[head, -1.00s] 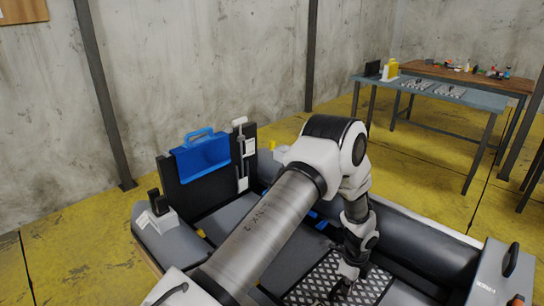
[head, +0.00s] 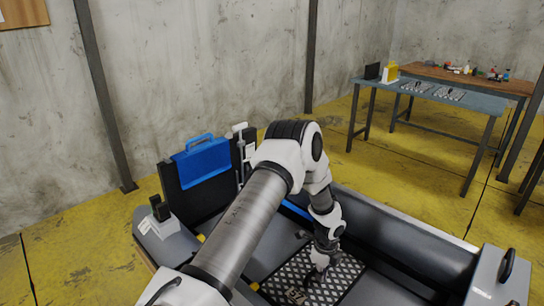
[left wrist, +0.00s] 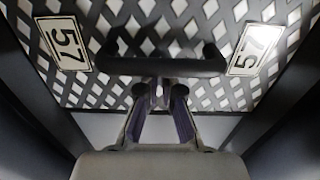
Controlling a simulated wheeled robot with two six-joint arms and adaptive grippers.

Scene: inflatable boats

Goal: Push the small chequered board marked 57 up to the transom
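The chequered board (head: 346,272), black and white, lies on the boat's floor, and a 57 label shows at its near left. In the left wrist view the board (left wrist: 100,30) has two 57 labels and a dark bar handle (left wrist: 160,66). My left gripper (head: 319,268) is low over the board, its narrow fingers (left wrist: 160,92) close together at the handle's near side. Contact with the handle is hard to confirm. The dark upright transom (head: 171,187) stands left of the board, and my left arm hides part of the space between. My right gripper is out of view.
A blue case (head: 202,160) is at the top of the transom. The grey boat tube (head: 400,245) runs along the far side. A grey box with a black handle (head: 492,275) stands at the right. Tables with small items (head: 425,95) stand behind.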

